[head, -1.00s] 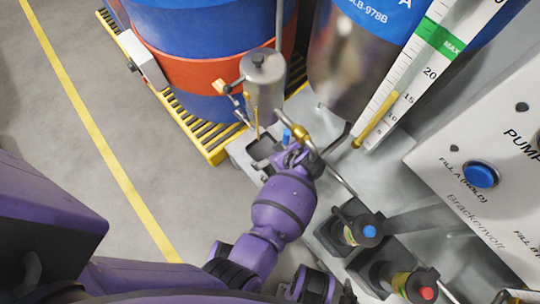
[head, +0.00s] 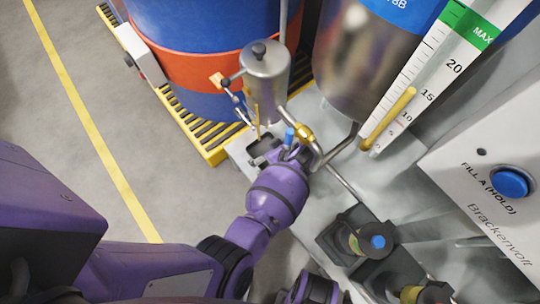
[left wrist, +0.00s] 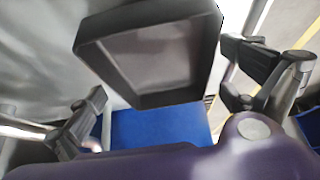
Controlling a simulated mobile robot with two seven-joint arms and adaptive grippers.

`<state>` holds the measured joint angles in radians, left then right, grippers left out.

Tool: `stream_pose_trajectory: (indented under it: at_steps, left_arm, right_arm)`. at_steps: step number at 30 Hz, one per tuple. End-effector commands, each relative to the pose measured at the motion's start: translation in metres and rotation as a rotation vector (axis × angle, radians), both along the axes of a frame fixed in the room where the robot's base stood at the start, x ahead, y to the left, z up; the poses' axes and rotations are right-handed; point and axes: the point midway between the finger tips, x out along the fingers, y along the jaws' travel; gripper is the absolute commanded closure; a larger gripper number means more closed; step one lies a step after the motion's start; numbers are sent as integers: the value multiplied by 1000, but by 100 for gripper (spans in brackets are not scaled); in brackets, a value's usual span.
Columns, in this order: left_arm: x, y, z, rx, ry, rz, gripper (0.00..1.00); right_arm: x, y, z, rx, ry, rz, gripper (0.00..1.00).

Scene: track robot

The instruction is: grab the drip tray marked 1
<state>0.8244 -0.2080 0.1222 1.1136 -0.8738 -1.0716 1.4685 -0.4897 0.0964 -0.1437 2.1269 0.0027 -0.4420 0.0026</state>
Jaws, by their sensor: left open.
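The drip tray (head: 262,146) is a small dark square tray at the near-left corner of the grey platform, below a steel canister. My left gripper (head: 284,154) is beside it, on its right, and partly hidden by my own wrist. In the left wrist view the tray (left wrist: 150,22) is a shallow grey box with a raised rim, seen at a tilt. The open left gripper (left wrist: 165,98) has one finger on each side of the tray; the right finger is close to the rim. I cannot tell whether either touches. No number is readable on the tray. My right gripper is not in view.
A graduated gauge (head: 430,70) and a pump panel (head: 490,190) are to the right. Open floor (head: 60,130) lies left.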

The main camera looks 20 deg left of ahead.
Motion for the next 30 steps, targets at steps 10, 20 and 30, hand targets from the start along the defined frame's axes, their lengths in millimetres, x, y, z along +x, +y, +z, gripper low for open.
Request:
stream_pose_trajectory:
  at_steps: [10, 20, 30]
  left_arm:
    - [0, 0, 0, 0, 0, 0, 42]
    - [0, 0, 4, -1, -1, 0, 42]
    - [-9, 5, 38, 0, 2, 2, 42]
  right_arm:
    - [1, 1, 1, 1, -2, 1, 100]
    - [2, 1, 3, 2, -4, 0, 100]
    - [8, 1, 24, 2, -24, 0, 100]
